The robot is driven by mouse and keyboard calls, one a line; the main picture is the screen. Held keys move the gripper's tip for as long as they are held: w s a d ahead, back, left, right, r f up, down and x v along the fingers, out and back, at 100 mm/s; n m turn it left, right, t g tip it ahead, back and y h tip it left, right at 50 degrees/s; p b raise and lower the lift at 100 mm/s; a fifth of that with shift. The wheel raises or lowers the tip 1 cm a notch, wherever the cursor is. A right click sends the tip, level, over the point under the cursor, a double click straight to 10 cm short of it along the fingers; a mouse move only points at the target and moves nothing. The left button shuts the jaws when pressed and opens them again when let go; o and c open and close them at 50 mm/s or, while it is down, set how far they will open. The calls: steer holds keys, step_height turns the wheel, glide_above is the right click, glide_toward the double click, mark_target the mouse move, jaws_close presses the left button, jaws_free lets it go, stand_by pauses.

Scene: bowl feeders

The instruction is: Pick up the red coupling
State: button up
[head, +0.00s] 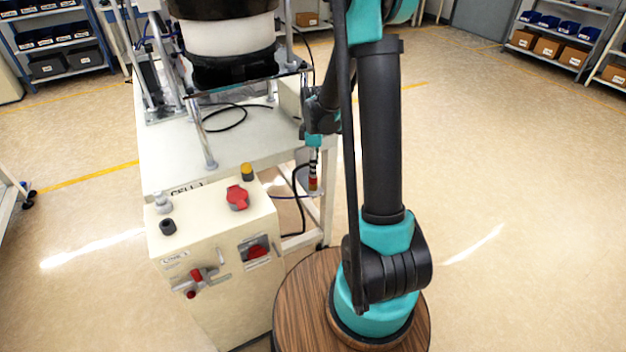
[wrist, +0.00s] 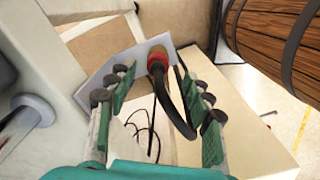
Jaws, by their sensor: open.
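The red coupling (wrist: 157,62) sits at the end of a black hose (wrist: 172,105) in the wrist view. A pale grey plate (wrist: 108,66) is right behind it. My gripper (wrist: 154,72) is open, with one green finger on each side of the coupling and a gap showing. The coupling appears near the fingertips; I cannot tell its exact depth.
The white bench (head: 240,148) carries a bowl feeder (head: 228,38) on metal legs. A cream control box (head: 215,240) with red switches and knobs stands at its front, close to my gripper. Open floor (head: 510,200) lies to the right; shelves (head: 560,45) stand far back.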

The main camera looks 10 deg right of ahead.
mark_target(313, 180)
steer(key=shift+w+a+f, duration=0.1)
steer(key=shift+f, duration=1.2)
steer(key=shift+w+a+f, duration=0.1)
steer(key=shift+f, duration=1.2)
jaws_close()
